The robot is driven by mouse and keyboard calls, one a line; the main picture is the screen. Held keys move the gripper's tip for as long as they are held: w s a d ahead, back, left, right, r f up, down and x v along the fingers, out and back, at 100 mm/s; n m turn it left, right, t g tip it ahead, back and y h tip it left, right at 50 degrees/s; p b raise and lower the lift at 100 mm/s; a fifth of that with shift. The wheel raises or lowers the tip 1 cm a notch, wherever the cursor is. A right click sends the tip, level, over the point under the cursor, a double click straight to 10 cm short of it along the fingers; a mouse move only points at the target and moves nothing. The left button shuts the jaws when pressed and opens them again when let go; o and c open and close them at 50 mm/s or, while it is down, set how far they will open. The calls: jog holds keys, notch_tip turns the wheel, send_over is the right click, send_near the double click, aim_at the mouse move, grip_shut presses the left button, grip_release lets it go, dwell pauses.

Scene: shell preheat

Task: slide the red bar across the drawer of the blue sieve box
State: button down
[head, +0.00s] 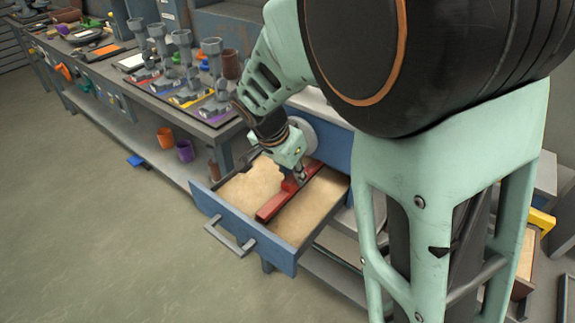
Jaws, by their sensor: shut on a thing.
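The blue sieve box (332,140) stands at the middle right, partly hidden behind my arm. Its drawer (243,232) is pulled out toward the left front and holds pale tan sand (250,190). The red bar (284,198) lies across the drawer on the sand, with bare-looking sand on both sides of it. My gripper (300,178) points down into the drawer and is shut on the red bar near its upper middle. My arm hides the back of the box and some of the drawer's far end.
A long grey bench (190,125) with several grey stands and coloured trays runs along the back left. An orange cup (165,137) and a purple cup (185,151) sit on its lower shelf. A blue item (138,162) lies near the shelf edge. The floor (90,240) at left is clear.

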jog(key=s+d, duration=0.1)
jog(key=d, duration=0.1)
jog(key=s+d+b, duration=0.1)
jog(key=s+d, duration=0.1)
jog(key=s+d+b, duration=0.1)
jog(key=s+d, duration=0.1)
jog(key=d, duration=0.1)
jog(key=shift+s, duration=0.15)
jog(key=c, duration=1.8)
grip_release()
jog(key=shift+s+d, duration=0.1)
jog(key=shift+o, duration=0.4)
